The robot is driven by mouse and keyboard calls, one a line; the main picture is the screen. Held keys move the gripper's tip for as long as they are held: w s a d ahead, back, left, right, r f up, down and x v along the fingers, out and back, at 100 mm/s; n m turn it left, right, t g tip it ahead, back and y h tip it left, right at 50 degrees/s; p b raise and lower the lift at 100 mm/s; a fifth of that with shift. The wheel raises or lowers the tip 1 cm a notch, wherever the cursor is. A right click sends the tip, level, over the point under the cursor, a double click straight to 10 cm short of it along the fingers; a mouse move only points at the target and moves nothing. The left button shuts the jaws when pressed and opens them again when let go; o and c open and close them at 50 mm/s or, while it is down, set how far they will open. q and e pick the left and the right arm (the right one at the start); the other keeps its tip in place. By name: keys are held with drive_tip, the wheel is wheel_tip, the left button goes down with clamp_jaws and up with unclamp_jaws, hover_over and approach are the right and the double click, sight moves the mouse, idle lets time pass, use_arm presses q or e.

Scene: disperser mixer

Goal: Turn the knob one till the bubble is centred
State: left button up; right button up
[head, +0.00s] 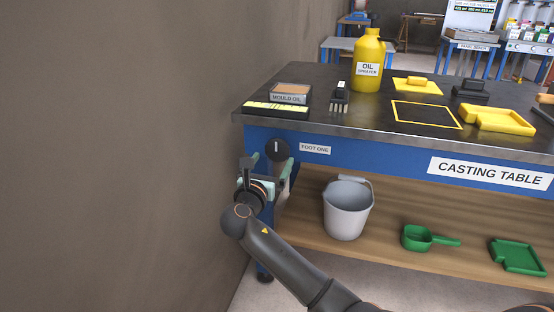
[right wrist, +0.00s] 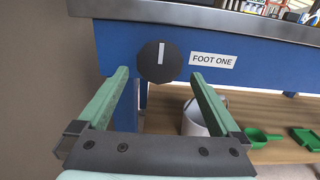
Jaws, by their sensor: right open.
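The knob (head: 277,149) is a round black dial with a white line, on the blue front of the casting table beside a "FOOT ONE" label (head: 314,149). In the right wrist view the knob (right wrist: 158,62) shows its white line close to upright. My right gripper (head: 271,164) is open and empty in front of the knob. In the right wrist view its green fingers (right wrist: 160,76) point at the knob, one to each side, apparently not touching it. A yellow and black bar (head: 276,109), perhaps the level, lies at the table's left corner. I cannot make out a bubble. My left gripper is out of view.
The casting table's (head: 365,125) top holds a mould oil box (head: 291,94), a yellow oil bottle (head: 368,62) and yellow trays. A grey bucket (head: 347,210) and green scoop (head: 416,238) stand on the lower shelf. A brown wall (head: 120,140) is close on the left.

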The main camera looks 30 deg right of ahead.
sight(275, 154)
drive_tip(key=b+x, duration=0.1)
drive_tip(key=x, duration=0.3)
drive_tip(key=shift+w+d+f+b, duration=0.15)
drive_tip(key=shift+b, duration=0.15)
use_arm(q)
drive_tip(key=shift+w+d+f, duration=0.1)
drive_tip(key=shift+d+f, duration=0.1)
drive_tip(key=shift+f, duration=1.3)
use_arm(e)
drive_tip(key=shift+w+d, duration=0.45)
drive_tip(key=shift+d, duration=0.05)
drive_tip(key=shift+c, duration=0.4)
drive_tip(key=c, duration=1)
drive_tip(key=shift+a+m+p, duration=0.1)
drive_tip(key=shift+m+p, duration=0.95)
drive_tip(key=shift+m, duration=0.25)
drive_tip(key=shift+m+p, duration=0.4)
drive_tip(key=shift+m, duration=0.5)
drive_tip(key=m, duration=0.2)
drive_tip(key=shift+m, duration=0.4)
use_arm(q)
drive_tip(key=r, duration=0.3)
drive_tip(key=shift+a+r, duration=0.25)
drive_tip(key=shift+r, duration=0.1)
use_arm(e)
drive_tip(key=m, duration=0.4)
drive_tip(key=shift+m, duration=0.3)
drive_tip(key=shift+a, duration=0.1)
